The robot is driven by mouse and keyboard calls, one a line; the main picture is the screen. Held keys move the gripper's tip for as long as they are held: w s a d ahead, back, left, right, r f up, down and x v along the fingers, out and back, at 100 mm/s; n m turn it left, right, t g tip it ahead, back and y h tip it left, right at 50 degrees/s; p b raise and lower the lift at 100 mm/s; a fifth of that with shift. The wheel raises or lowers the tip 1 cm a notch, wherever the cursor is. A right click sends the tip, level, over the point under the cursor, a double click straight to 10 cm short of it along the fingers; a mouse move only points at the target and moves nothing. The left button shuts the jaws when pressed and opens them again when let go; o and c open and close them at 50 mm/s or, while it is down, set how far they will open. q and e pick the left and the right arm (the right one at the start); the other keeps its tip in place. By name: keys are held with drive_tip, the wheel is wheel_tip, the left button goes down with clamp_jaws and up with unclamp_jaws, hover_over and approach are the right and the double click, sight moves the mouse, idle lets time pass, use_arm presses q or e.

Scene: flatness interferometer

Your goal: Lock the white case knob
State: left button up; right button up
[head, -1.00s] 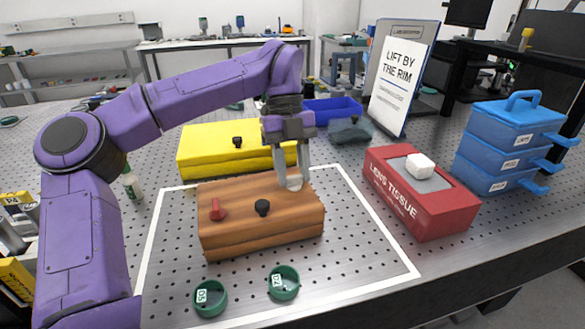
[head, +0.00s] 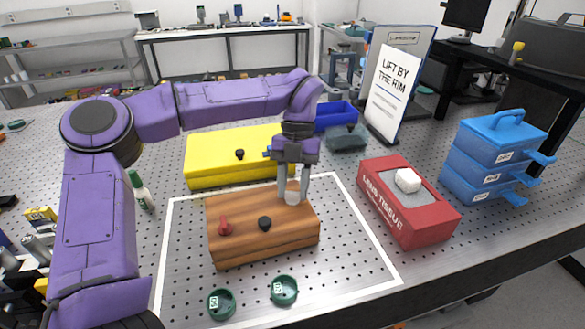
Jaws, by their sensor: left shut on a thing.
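A brown wooden case (head: 255,240) stands on the perforated table inside a white outline. On its top are a red knob (head: 225,226), a black knob (head: 265,223) and, at the right, a pale white knob (head: 292,198). My left gripper (head: 293,194) points down over the right part of the case, its two fingers on either side of the white knob and shut on it. The fingers partly hide this knob, so its exact turn cannot be told. My right gripper is not in view.
A yellow case (head: 215,165) lies just behind. A red lens tissue box (head: 410,220) and stacked blue boxes (head: 490,165) stand at the right. Two green rings (head: 221,302) lie in front. A sign (head: 393,85) and a blue bin (head: 335,115) are behind.

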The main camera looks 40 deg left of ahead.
use_arm(q)
drive_tip(key=m+y+p, duration=0.1)
drive_tip(key=m+p, duration=0.1)
drive_tip(key=p, duration=0.1)
drive_tip(key=m+y+p, duration=0.1)
drive_tip(key=m+p, duration=0.2)
drive_tip(key=m+y+p, duration=0.1)
drive_tip(key=m+p, duration=0.2)
drive_tip(key=shift+d+r+p, duration=0.2)
drive_tip(key=shift+r+p, duration=0.1)
drive_tip(key=shift+f+m+t+y+p, duration=0.15)
drive_tip(key=shift+m+y+p, duration=0.15)
drive_tip(key=shift+m+p, duration=0.5)
drive_tip(key=shift+f+m+t+y+p, duration=0.15)
drive_tip(key=shift+m+y+p, duration=0.15)
drive_tip(key=shift+m+p, duration=0.45)
drive_tip(key=shift+m, duration=0.25)
drive_tip(key=o, duration=1)
drive_tip(key=shift+o, duration=0.2)
drive_tip(key=shift+d+r, duration=0.1)
